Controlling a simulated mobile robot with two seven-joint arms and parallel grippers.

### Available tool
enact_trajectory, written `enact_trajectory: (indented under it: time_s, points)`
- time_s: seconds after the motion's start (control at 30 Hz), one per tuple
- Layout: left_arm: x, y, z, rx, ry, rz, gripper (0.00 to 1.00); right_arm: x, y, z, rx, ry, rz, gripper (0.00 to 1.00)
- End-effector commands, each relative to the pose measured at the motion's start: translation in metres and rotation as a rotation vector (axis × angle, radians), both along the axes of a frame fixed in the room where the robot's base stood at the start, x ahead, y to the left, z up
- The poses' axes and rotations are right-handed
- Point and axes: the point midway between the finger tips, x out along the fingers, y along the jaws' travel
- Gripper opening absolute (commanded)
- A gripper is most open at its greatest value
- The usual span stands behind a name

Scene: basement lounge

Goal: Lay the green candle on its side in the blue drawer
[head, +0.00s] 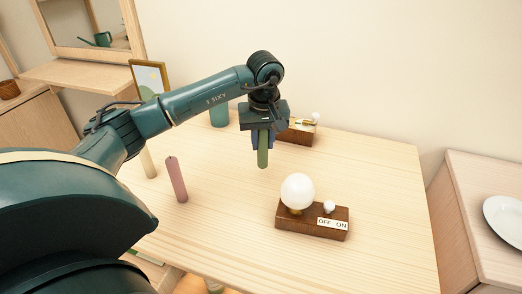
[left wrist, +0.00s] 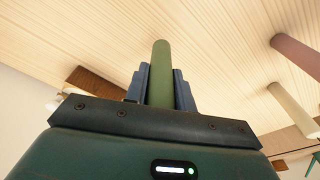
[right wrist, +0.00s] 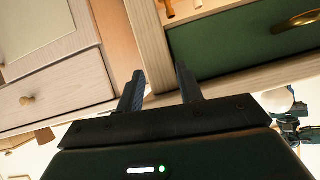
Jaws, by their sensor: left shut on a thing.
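The green candle (head: 263,157) hangs upright below my left gripper (head: 262,138), above the table. The left gripper is shut on it; in the left wrist view the candle (left wrist: 162,72) stands between the two fingers. My right gripper (right wrist: 160,70) shows only in the right wrist view, with its fingers apart and nothing between them. Beyond it is a dark green drawer front (right wrist: 240,45) with a brass handle (right wrist: 298,21). I cannot make out a blue drawer in any view.
On the table (head: 375,180) stand a pink candle (head: 176,180), a cream candle (head: 148,163), a globe lamp (head: 297,191) on a wooden switch base (head: 312,222), and another wooden block (head: 297,136) behind the gripper. A plate (head: 507,218) lies on the right cabinet. The table's right side is clear.

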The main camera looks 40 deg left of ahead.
Motion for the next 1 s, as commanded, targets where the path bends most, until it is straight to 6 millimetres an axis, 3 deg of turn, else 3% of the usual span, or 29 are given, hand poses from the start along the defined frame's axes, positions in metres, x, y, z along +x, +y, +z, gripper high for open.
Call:
enact_trajectory:
  time_s: [0.27,0.63,0.67,0.9,1.0]
  points:
    - [-0.001,0.000,-0.034,0.001,0.002,-0.001,0.02,0.000,0.000,0.000,-0.005,0.002,0.001,0.36]
    - [0.000,0.000,-0.040,0.000,-0.001,-0.001,0.02,0.001,0.000,-0.003,-0.003,-0.001,0.003,0.36]
    - [0.000,0.000,-0.040,0.000,-0.001,0.000,0.27,0.001,0.000,-0.002,-0.001,-0.001,0.002,0.36]
    - [0.000,0.000,-0.039,0.001,-0.001,0.000,0.46,0.002,0.000,0.000,0.000,-0.003,0.002,0.36]
    - [0.000,0.000,-0.039,0.001,-0.001,0.000,0.47,0.002,0.000,0.001,-0.001,-0.005,0.002,0.36]
